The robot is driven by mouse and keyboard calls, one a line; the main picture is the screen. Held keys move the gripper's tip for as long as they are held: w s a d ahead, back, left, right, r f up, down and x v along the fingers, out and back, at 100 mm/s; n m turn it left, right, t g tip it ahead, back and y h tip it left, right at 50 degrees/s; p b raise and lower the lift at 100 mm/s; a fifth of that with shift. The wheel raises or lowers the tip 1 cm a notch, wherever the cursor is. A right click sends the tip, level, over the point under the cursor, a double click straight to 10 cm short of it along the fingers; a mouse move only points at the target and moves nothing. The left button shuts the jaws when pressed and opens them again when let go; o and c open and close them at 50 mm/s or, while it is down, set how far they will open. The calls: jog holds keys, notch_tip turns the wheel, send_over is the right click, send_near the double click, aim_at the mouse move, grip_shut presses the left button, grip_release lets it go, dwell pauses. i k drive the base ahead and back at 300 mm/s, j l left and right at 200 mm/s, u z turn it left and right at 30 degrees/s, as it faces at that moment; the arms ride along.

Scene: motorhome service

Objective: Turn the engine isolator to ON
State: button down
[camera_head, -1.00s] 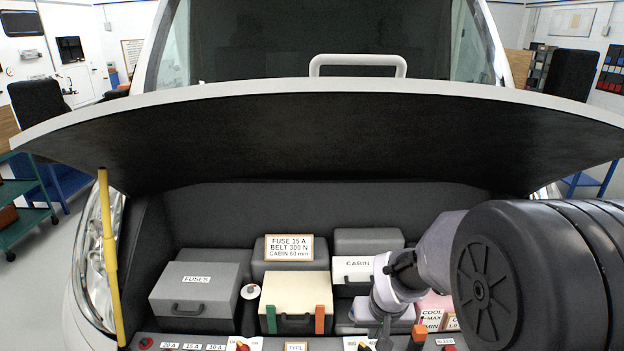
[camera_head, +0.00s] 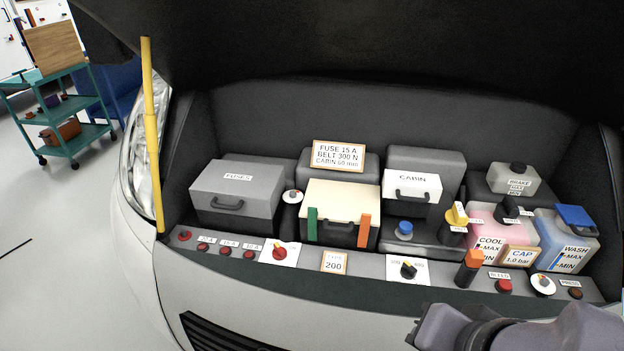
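Two rotary knobs on white plates sit on the front ledge of the engine bay. One is a red knob (camera_head: 279,253) left of centre, with a pale pointer mark toward its upper left. The other is a black knob (camera_head: 408,270) right of centre, with a yellow mark near its top. The plate lettering is too small to read surely, so I cannot tell which is the engine isolator. My purple-grey arm shows at the bottom right edge, below the ledge and apart from both knobs. My gripper's fingers are not in view.
A TYPE 200 card (camera_head: 334,262) stands between the knobs. An orange-topped post (camera_head: 468,268) and a red button (camera_head: 504,286) are right of the black knob. A yellow prop rod (camera_head: 152,140) stands at left; the raised bonnet (camera_head: 350,50) hangs above.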

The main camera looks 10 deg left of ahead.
aim_at(279, 252)
jog(key=i+j, duration=0.1)
jog(key=j, duration=1.05)
jog(key=i+j, duration=0.15)
jog(key=j, duration=0.4)
